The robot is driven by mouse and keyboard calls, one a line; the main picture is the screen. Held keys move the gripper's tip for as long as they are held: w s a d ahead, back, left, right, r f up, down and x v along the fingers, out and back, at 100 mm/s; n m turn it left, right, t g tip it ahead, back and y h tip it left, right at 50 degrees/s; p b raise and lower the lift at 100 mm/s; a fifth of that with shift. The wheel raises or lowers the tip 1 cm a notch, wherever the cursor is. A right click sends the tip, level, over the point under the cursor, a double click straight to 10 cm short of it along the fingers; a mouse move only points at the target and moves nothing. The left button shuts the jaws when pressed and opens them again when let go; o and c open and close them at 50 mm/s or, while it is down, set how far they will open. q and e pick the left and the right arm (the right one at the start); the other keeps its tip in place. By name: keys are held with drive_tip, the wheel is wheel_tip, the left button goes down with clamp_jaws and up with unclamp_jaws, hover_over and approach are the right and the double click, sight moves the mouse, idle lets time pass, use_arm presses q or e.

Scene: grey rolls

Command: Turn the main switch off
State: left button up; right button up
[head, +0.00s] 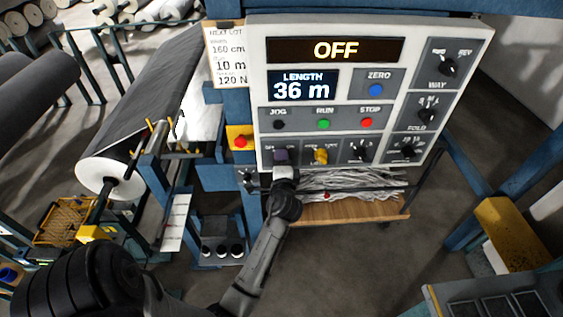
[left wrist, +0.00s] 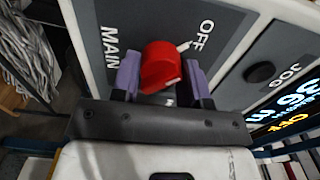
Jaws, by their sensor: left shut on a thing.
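The main switch is a red knob (left wrist: 160,66) on the grey control panel, between the labels MAIN and OFF in the left wrist view. Its white pointer mark is turned toward OFF. My left gripper (left wrist: 162,80) is shut on the red knob, with a purple finger on each side of it. In the head view my left gripper (head: 281,157) is at the lower left corner of the control panel (head: 342,136) and hides the knob. The panel's top display (head: 335,50) reads OFF. My right gripper is not in view.
Beside the switch on the panel are a yellow knob (head: 320,156), black dials and the JOG, RUN and STOP buttons. A red button on a yellow box (head: 240,142) sits just left of the panel. Open floor lies below.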

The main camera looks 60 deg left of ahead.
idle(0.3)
use_arm(q)
drive_tip(key=o, duration=0.9)
